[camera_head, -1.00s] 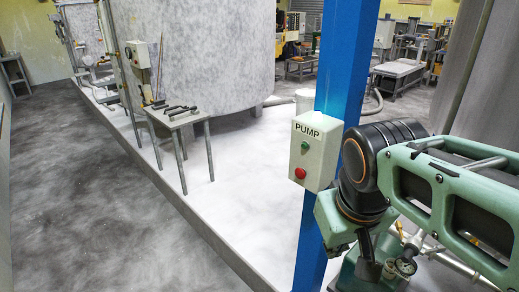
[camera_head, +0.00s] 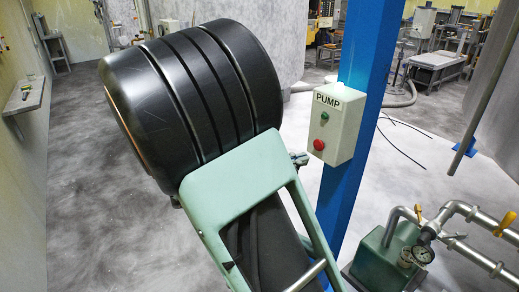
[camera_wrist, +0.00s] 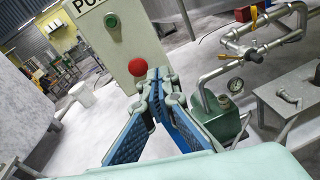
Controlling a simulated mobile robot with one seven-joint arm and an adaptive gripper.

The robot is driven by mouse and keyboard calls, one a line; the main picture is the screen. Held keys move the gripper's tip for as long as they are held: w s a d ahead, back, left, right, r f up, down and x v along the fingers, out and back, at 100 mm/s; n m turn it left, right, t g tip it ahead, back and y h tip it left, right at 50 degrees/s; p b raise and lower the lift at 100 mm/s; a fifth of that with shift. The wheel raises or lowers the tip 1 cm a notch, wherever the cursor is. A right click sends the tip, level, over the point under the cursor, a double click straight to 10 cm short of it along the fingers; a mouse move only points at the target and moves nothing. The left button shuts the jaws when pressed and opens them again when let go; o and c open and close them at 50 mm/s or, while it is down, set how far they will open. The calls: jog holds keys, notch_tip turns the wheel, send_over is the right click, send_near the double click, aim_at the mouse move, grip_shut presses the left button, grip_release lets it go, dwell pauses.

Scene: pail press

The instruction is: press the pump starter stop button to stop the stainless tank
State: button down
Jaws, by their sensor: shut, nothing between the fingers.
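The pump starter is a pale box (camera_head: 337,122) labelled PUMP, fixed to a blue post (camera_head: 362,65). It has a green button (camera_head: 324,117) above a red stop button (camera_head: 319,145). In the wrist view the red button (camera_wrist: 138,67) shows just above and left of my gripper (camera_wrist: 154,74). My gripper's fingers are shut and empty, with tips close to the red button; I cannot tell whether they touch it. In the head view my arm hides most of the gripper; a small part shows left of the box. A large pale tank (camera_head: 240,30) stands behind, partly hidden by my arm.
A green pump unit (camera_head: 382,258) with a gauge, metal pipes (camera_head: 470,212) and yellow valve handles stands right of the post. Hoses lie on the floor behind. A wall shelf (camera_head: 25,97) is at the left. The grey floor (camera_head: 90,200) at left is clear.

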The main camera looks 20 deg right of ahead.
jog(key=w+d+n+b, duration=0.1)
jog(key=w+d+n+t, duration=0.1)
jog(key=w, duration=0.1)
jog(key=w+d+f+n+t+b, duration=0.1)
jog(key=shift+w+d+h+b, duration=0.25)
jog(key=shift+d+h+b, duration=0.05)
jog(key=shift+h, duration=0.1)
jog(key=shift+w+d, duration=0.25)
jog(key=shift+d, duration=0.35)
jog(key=shift+d, duration=0.15)
jog(key=shift+w+d, duration=0.3)
jog(key=shift+d, duration=0.35)
jog(key=shift+a, duration=0.15)
jog(key=p, duration=0.2)
send_near(316, 146)
jog(key=shift+x, duration=1.15)
